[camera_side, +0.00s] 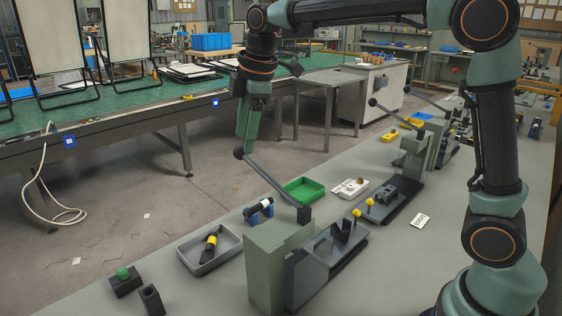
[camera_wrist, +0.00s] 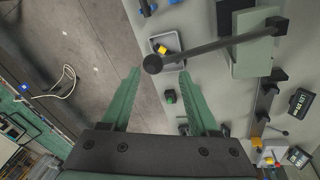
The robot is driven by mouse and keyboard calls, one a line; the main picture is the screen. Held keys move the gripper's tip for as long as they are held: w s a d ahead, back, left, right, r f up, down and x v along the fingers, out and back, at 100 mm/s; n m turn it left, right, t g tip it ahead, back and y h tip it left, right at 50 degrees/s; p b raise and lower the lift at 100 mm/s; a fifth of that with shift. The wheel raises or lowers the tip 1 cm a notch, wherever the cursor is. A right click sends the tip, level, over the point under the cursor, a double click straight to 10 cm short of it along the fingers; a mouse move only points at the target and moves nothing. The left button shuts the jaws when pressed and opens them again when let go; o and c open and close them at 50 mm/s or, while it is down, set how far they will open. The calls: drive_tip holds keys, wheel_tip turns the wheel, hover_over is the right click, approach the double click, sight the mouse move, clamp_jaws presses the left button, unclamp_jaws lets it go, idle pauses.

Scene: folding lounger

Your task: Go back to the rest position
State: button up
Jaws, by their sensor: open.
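My gripper (camera_side: 243,150) hangs pointing down at the upper middle of the side view. Its two green fingers are apart in the wrist view (camera_wrist: 159,72), with nothing clamped between them. A lever's black ball knob (camera_side: 239,154) is right at the fingertips; in the wrist view the knob (camera_wrist: 152,64) shows between and just beyond them. I cannot tell whether a finger touches it. The lever (camera_side: 275,183) slopes from the knob down to a grey-green press block (camera_side: 268,270) on the bench.
The grey bench (camera_side: 400,270) holds a grey tray (camera_side: 208,248) with a yellow-banded tool, a green tray (camera_side: 303,190), a black box with a green button (camera_side: 124,281), and a second lever press (camera_side: 412,150). Open floor lies left of the bench.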

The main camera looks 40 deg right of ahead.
drive_tip(key=s+d+r+m+t, duration=0.1)
drive_tip(key=s+d+r+m, duration=0.1)
drive_tip(key=s+d+m, duration=0.45)
drive_tip(key=s+f+m+t, duration=0.1)
drive_tip(key=s+f+m, duration=0.5)
drive_tip(key=s, duration=0.6)
drive_tip(key=shift+d+f+m+t, duration=0.3)
drive_tip(key=shift+d+f+m, duration=0.05)
drive_tip(key=shift+m, duration=0.2)
idle(0.5)
